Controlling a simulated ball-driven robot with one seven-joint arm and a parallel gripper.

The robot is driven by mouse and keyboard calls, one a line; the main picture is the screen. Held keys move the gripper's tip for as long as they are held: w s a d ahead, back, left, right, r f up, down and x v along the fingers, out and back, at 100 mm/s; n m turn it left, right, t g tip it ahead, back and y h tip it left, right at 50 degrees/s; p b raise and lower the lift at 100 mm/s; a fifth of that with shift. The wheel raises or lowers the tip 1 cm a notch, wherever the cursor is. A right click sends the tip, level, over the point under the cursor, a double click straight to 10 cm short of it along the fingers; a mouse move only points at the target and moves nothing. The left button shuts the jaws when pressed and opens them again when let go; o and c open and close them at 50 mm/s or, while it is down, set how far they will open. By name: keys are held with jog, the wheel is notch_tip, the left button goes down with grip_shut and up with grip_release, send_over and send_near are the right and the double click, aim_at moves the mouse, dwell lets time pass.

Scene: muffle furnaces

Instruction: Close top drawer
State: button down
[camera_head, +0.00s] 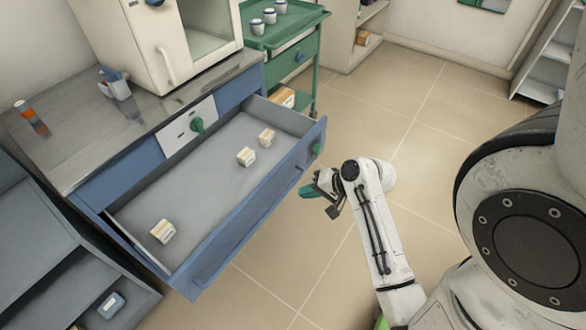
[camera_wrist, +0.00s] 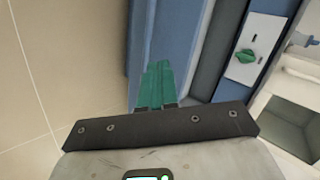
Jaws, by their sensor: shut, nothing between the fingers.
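The top drawer (camera_head: 228,232) is blue with a grey inside and stands pulled far out of the blue workbench (camera_head: 88,185). Three small striped boxes lie in it: one near the front left (camera_head: 163,231), one in the middle (camera_head: 246,156) and one toward the right (camera_head: 267,137). My gripper (camera_head: 311,190), with green fingers, is just outside the drawer front near its right end. In the wrist view the shut green fingers (camera_wrist: 156,84) are empty and point along the blue drawer front (camera_wrist: 165,40). Whether they touch it I cannot tell.
A white furnace (camera_head: 160,40) stands on the bench top. A green cart (camera_head: 290,45) with several cups is behind the bench. An open grey shelf (camera_head: 60,265) is at lower left. The tiled floor (camera_head: 400,95) to the right is clear.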

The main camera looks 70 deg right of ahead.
jog(key=s+d+r+m+t+h, duration=0.1)
jog(key=s+d+m+t+h, duration=0.15)
jog(key=s+d+m, duration=0.4)
jog(key=n+b, duration=0.2)
send_near(285, 163)
notch_tip(285, 163, down, 3)
jog(key=w, duration=0.3)
jog(key=w+d, duration=0.1)
jog(key=shift+w+f+h, duration=0.15)
jog(key=shift+w+h, duration=0.1)
jog(key=shift+w, duration=0.05)
jog(key=shift+w+d, duration=0.2)
jog(key=shift+w, duration=0.2)
